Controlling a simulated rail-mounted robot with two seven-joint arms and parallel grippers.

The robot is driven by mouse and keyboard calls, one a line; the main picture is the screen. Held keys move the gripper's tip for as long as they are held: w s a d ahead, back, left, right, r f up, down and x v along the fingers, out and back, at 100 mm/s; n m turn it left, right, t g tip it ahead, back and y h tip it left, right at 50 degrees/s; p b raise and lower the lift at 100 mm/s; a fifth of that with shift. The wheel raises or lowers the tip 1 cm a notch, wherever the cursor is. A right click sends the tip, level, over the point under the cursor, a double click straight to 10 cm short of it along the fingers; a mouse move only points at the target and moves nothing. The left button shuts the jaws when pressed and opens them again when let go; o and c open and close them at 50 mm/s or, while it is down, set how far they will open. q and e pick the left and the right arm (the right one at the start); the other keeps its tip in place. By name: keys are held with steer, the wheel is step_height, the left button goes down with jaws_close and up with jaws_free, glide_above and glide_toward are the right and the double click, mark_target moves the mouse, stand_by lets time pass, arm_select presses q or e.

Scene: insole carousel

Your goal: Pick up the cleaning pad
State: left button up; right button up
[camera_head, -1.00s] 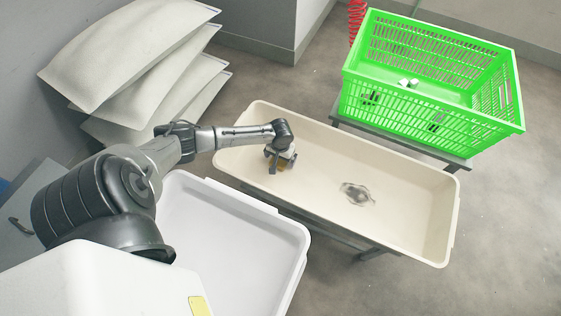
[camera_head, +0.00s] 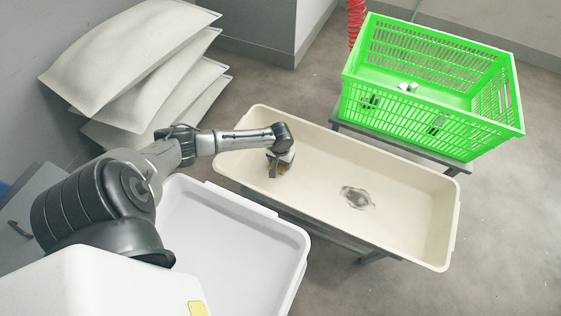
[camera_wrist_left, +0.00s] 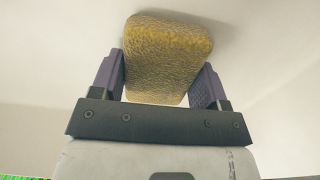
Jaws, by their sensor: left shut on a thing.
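The cleaning pad (camera_wrist_left: 168,60) is a yellow-brown, rough, sponge-like block in the left wrist view. My left gripper (camera_wrist_left: 160,80) is shut on it, with a purple-grey finger on each side. In the head view my left gripper (camera_head: 277,170) is over the left end of the cream tray (camera_head: 320,138), and only a small brownish bit of the pad shows below it. I cannot tell whether the pad touches the tray floor. My right gripper is not in view.
A green crate (camera_head: 420,115) with small white items stands on a stand at the back right. Stacked pale sacks (camera_head: 140,60) are at the back left. An empty white tray (camera_head: 225,240) is in front.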

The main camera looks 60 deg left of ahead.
arm_select(q)
steer(key=shift+r, duration=0.1)
steer(key=shift+r+p, duration=0.6)
steer(key=shift+p, duration=0.05)
steer(key=r+p, duration=0.3)
steer(key=shift+w+d+r, duration=0.3)
steer(key=shift+d+r, duration=0.05)
steer(key=shift+r, duration=0.05)
steer(key=w+d+r+p, duration=0.4)
steer(key=w+d+r, duration=0.1)
steer(key=w+d, duration=0.2)
steer(key=shift+w+d+r+p, duration=0.15)
steer(key=shift+w+r+p, duration=0.2)
steer(key=shift+w, duration=0.2)
